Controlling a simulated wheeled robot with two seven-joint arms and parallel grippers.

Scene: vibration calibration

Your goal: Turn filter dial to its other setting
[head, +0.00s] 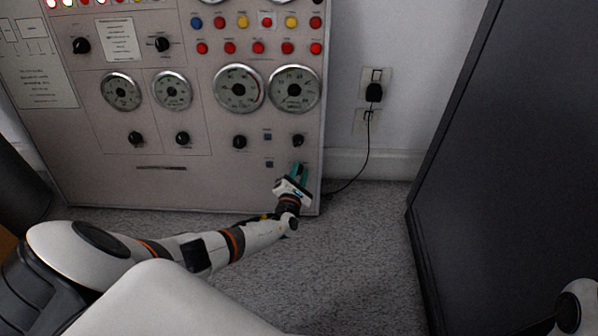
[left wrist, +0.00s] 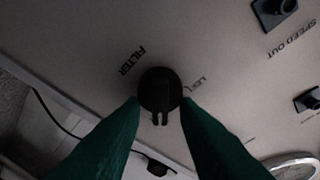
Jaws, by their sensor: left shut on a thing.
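The filter dial (left wrist: 160,88) is a round black knob in the middle of the left wrist view, with a narrow ridge at its lower edge. The word FILTER is printed to its left, and a smaller label on its right is partly unreadable. My left gripper's green fingers (left wrist: 160,108) are shut on the dial, one on each side. In the head view the left gripper (head: 299,170) is at the lower right of the panel (head: 220,185) and hides the dial. My right gripper does not show.
Another black knob (head: 298,140) sits just above my left gripper, with small square switches (head: 268,137) to its left and round gauges (head: 294,89) higher up. A plug and cable (head: 373,93) are on the wall at right. A dark board (head: 500,190) stands further right.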

